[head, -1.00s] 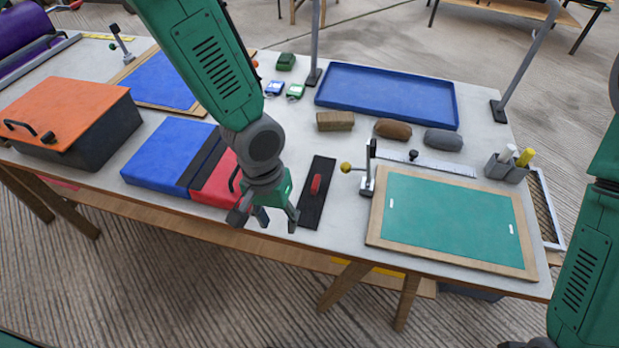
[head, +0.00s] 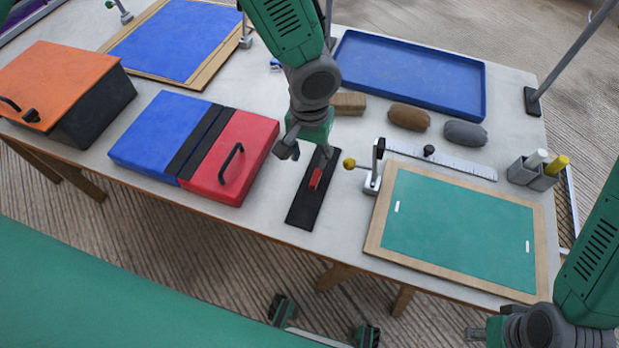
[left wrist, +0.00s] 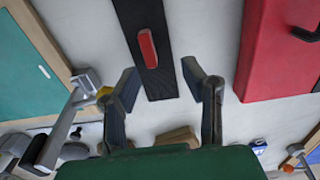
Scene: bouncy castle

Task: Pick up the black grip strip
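The black grip strip (head: 303,208), a flat dark strip with a red handle (head: 316,178), lies on the table between the red block and the green board. My left gripper (head: 308,152) is above its far end, open and empty. In the left wrist view, the strip (left wrist: 158,80) lies between and beyond the spread fingers (left wrist: 162,86), with the red handle (left wrist: 147,48) farther up. The gripper looks apart from the strip. Part of my right gripper (head: 478,334) shows at the bottom edge; its fingers are mostly cut off.
Left of the strip is a blue and red block (head: 228,160) with a black handle. Right of it are a yellow-knobbed clamp (head: 372,180) and the wood-framed green board (head: 455,225). A blue tray (head: 410,75), a wooden block (head: 349,103) and two rounded blocks lie behind.

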